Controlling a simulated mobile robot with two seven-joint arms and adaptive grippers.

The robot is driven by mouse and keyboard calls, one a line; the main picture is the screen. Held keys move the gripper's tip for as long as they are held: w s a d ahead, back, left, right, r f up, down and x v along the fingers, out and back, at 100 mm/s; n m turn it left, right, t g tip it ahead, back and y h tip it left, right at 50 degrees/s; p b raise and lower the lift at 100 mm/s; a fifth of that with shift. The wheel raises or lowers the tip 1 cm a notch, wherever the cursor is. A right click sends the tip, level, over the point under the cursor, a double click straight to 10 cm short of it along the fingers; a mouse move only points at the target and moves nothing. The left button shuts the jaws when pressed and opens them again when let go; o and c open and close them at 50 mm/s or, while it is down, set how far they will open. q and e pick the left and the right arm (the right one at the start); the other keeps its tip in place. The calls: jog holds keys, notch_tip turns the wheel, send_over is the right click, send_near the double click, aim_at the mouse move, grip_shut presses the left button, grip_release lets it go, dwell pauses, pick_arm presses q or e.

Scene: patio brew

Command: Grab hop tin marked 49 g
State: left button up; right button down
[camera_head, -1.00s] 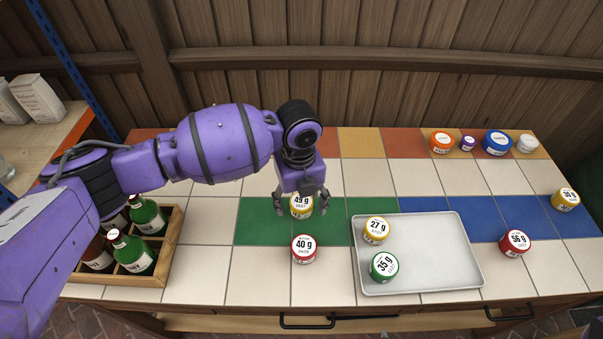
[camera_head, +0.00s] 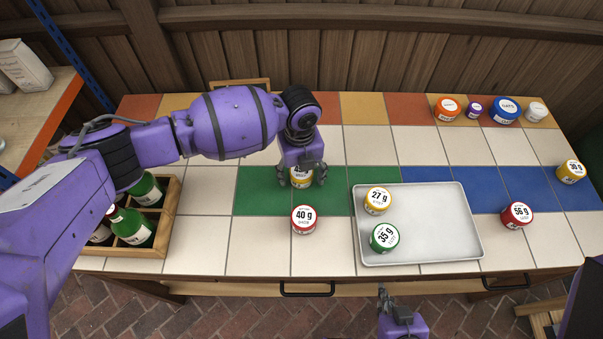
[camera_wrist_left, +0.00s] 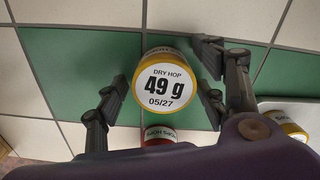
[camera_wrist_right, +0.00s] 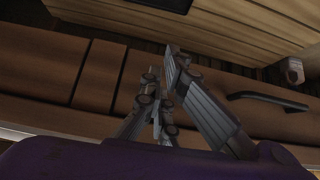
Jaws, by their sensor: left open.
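The tin marked 49 g (camera_head: 301,181) stands on the green tiles, with a yellow band and a white lid label. My left gripper (camera_head: 301,176) is open above it, fingers on either side, hiding part of the lid. My right gripper (camera_head: 394,300) is low in front of the table. In the right wrist view its fingers (camera_wrist_right: 160,90) are together, with nothing seen between them.
A red 40 g tin (camera_head: 304,220) stands just in front. A grey tray (camera_head: 440,235) to the right holds a yellow 27 g tin (camera_head: 377,200) and a green 35 g tin (camera_head: 384,238). A bottle crate (camera_head: 170,215) is at the left. Back white tiles are clear.

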pick_arm(q)
jog(key=c, duration=1.2)
jog(key=shift+r, duration=0.15)
